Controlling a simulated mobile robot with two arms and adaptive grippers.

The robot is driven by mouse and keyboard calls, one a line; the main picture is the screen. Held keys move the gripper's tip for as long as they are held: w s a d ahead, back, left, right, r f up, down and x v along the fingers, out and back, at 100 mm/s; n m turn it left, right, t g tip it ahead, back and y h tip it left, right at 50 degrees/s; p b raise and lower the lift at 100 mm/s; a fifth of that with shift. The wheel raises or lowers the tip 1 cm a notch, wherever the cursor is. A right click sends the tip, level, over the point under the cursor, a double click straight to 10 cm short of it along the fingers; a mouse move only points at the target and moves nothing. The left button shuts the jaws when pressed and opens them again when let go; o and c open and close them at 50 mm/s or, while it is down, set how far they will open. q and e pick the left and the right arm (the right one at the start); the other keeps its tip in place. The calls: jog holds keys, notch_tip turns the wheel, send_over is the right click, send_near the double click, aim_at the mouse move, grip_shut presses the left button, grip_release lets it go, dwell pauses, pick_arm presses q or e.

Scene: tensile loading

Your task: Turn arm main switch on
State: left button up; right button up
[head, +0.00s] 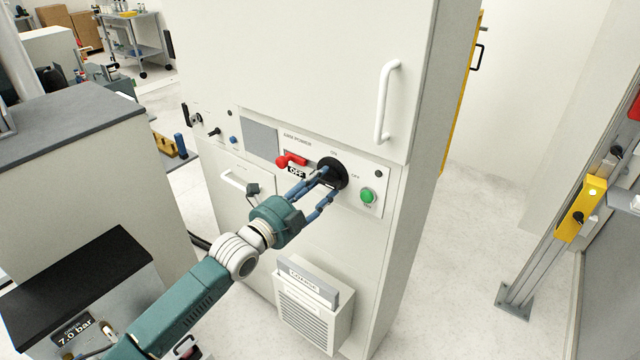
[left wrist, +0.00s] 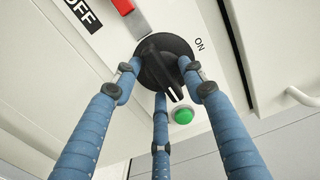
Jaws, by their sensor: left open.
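The main switch is a round black rotary knob (head: 331,172) on the white cabinet's panel, with ON printed above it and OFF to its right. In the left wrist view the knob (left wrist: 164,62) has a raised handle with a white mark, pointing toward the green button's side, away from the ON print. My left gripper (head: 322,190) is at the knob; in the left wrist view its blue fingers (left wrist: 160,95) are spread around it. The gripper is open; whether the fingertips touch the knob, I cannot tell. My right gripper is not in view.
A white door handle (head: 386,102) is above. A vented box (head: 312,308) projects below. Floor right of the cabinet is clear.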

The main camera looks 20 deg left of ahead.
pick_arm(q)
jog(key=shift+w, duration=0.1)
grip_shut()
